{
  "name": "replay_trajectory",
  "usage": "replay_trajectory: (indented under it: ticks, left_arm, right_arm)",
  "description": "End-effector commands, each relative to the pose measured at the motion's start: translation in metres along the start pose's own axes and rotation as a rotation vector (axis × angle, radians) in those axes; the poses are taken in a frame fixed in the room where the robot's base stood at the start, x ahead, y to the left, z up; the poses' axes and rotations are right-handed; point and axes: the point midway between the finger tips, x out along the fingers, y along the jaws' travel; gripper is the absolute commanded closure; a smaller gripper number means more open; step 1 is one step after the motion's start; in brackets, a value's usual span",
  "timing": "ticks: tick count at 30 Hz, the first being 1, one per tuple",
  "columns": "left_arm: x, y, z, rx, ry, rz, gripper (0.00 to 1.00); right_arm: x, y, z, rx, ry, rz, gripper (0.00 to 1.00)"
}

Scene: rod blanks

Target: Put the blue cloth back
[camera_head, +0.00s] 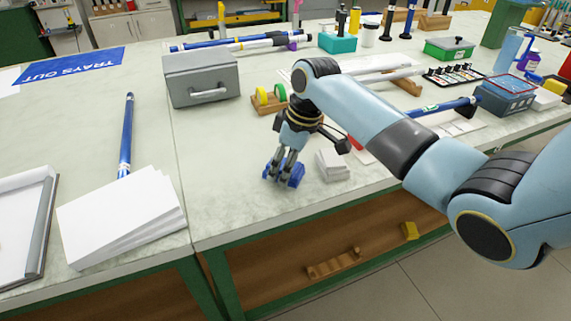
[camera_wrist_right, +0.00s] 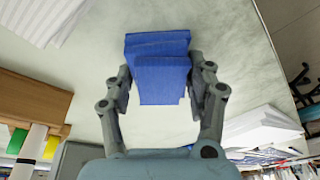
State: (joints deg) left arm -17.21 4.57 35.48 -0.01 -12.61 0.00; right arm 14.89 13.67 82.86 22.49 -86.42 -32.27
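The blue cloth (camera_head: 292,178) is a folded bundle at the front part of the bench. My right gripper (camera_head: 284,168) points down over it. In the right wrist view the blue cloth (camera_wrist_right: 162,80) fills the gap between the fingers of my right gripper (camera_wrist_right: 161,85), which press against its two sides. Whether the cloth rests on the bench or is slightly raised I cannot tell. My left gripper is not in view.
A stack of white folded pieces (camera_head: 333,165) lies just right of the gripper. A grey box (camera_head: 202,80) and a wooden rack with coloured rings (camera_head: 268,100) stand behind. White sheets (camera_head: 120,215) and a blue rod (camera_head: 126,135) lie at left. The bench left of the gripper is clear.

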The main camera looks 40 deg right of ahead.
Motion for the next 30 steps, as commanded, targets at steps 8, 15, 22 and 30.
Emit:
replay_trajectory:
  ticks: [8,15,22,30]
  left_arm:
    - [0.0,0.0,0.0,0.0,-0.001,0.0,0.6]
    - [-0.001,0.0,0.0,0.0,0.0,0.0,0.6]
    - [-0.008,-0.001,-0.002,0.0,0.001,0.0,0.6]
    - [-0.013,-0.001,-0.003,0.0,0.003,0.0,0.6]
  right_arm:
    - [0.0,0.0,0.0,0.0,0.0,0.0,0.23]
    - [-0.007,0.001,-0.001,-0.001,0.001,0.002,0.23]
    - [-0.053,0.001,-0.001,-0.002,0.001,0.005,0.23]
    - [-0.107,0.001,-0.001,-0.002,0.001,0.003,0.23]
